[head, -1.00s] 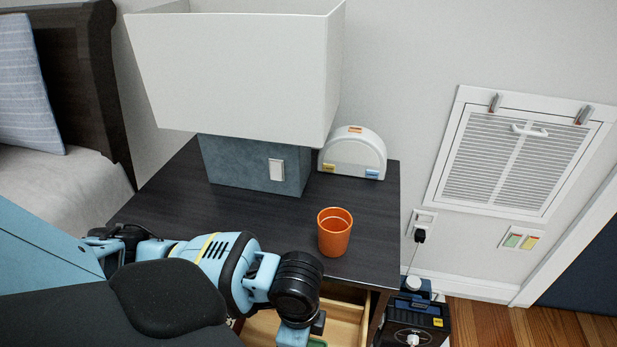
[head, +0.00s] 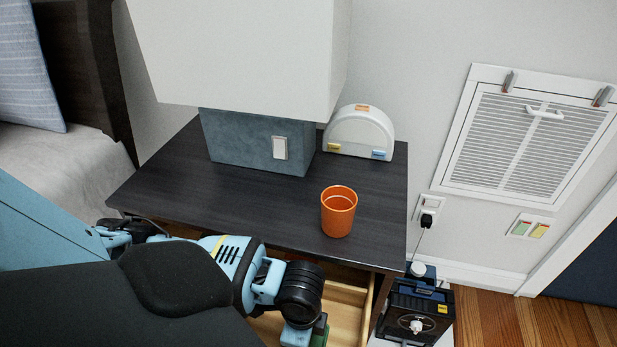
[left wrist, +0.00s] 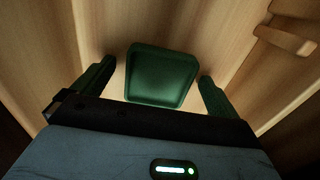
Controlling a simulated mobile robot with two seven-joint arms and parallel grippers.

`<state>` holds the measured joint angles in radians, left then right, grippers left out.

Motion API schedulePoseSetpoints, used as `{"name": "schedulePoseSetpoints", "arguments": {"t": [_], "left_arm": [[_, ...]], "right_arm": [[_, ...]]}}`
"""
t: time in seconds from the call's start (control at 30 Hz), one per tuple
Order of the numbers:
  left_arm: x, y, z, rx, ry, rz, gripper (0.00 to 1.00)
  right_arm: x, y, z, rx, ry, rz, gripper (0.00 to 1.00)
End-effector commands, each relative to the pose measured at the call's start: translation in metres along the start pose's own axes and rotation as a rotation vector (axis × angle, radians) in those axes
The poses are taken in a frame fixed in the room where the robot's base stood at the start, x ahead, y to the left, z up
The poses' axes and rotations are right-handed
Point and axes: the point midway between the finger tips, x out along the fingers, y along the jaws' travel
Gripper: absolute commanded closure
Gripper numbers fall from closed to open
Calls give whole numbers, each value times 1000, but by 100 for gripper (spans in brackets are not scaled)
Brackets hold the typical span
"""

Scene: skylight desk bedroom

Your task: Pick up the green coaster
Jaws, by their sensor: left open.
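The green coaster (left wrist: 160,77), a rounded square with a raised rim, is inside the wooden drawer (left wrist: 60,40) in the left wrist view. My left gripper (left wrist: 157,72) is open, with one finger on each side of the coaster and a visible gap to both. I cannot tell how far the fingertips are above it. In the head view my left arm reaches down into the open drawer (head: 347,296); the fingertips are hidden there. A bit of dark green shows beside my wrist, but I cannot tell whether it is the coaster. My right gripper is not in view.
The dark nightstand top (head: 260,207) is above the drawer. It holds an orange cup (head: 338,212) near the front edge, a lamp (head: 255,143) and a white arched object (head: 358,133). A black device (head: 415,312) stands at the right. Drawer walls are close around my gripper.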

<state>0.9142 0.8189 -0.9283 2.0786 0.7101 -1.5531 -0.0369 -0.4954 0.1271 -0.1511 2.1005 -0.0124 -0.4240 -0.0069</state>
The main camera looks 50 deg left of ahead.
Motion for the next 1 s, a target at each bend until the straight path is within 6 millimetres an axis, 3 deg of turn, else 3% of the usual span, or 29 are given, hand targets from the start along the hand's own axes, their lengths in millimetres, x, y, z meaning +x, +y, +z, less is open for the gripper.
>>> {"name": "schedulePoseSetpoints", "arguments": {"t": [0.17,0.53,0.8,1.0], "left_arm": [[-1,0,0,0,1,-1,2],[-1,0,0,0,1,-1,50],[-4,0,0,0,2,-2,51],[-31,-1,-1,-1,5,-5,51]], "right_arm": [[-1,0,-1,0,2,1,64],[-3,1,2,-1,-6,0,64],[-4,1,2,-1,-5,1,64],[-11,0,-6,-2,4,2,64]]}}
